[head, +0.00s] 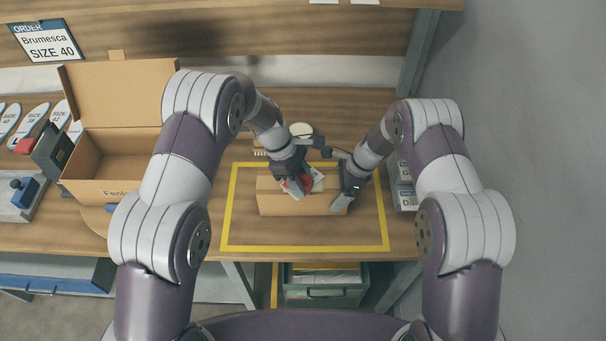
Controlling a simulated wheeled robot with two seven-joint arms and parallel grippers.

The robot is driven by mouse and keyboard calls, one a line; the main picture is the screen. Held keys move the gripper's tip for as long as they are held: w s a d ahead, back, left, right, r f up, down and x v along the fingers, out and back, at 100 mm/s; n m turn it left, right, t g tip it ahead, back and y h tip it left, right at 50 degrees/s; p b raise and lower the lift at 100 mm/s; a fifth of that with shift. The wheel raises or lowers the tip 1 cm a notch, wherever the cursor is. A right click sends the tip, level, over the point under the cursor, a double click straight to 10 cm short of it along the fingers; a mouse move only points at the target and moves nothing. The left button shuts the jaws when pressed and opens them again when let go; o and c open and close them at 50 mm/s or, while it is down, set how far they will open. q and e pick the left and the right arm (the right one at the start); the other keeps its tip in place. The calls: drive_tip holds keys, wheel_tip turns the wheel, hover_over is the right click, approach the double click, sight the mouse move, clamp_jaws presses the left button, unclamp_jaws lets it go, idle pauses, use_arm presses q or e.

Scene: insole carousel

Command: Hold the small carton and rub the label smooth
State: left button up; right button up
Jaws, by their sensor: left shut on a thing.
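The small carton (275,204) is a closed brown box lying inside a yellow outlined rectangle on the wooden bench. My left gripper (297,190) is over the carton's top and is shut on a small red object (305,181), which is mostly hidden by the fingers. A white patch, possibly the label (317,176), shows beside the red object on the carton's top. My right gripper (343,200) is at the carton's right end, with a light finger down against its front face. Whether it is closed on the carton is hidden.
A large open carton (95,190) stands at the left, near size-marked insoles (48,115) and a blue-knobbed device (24,190). Grey bins (402,190) stand right of the yellow outline (300,248). An order sign (47,42) reads Brumesca, size 40. The outline's front strip is clear.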

use_arm(q)
drive_tip(key=shift+s+a+f, duration=0.1)
drive_tip(key=shift+s+a, duration=0.1)
drive_tip(key=shift+s, duration=0.4)
drive_tip(key=shift+s+a+f, duration=0.1)
drive_tip(key=shift+s+a, duration=0.1)
drive_tip(key=shift+s, duration=0.35)
drive_tip(key=shift+w, duration=0.15)
drive_tip(key=shift+w+d+r, duration=0.1)
drive_tip(key=shift+w+d, duration=0.2)
drive_tip(key=shift+w, duration=0.55)
drive_tip(key=shift+w+d+r, duration=0.1)
drive_tip(key=shift+w+d, duration=0.25)
drive_tip(key=shift+w, duration=0.5)
drive_tip(key=shift+w+d, duration=0.3)
drive_tip(key=shift+w, duration=0.55)
drive_tip(key=shift+s+a+r, duration=0.1)
drive_tip(key=shift+s+a, duration=0.15)
drive_tip(key=shift+s, duration=0.45)
drive_tip(key=shift+s+a, duration=0.25)
drive_tip(key=shift+s, duration=0.45)
drive_tip(key=shift+s+a, duration=0.85)
drive_tip(key=shift+s, duration=1.55)
wheel_tip(320, 180, up, 6)
drive_tip(key=shift+r, duration=0.2)
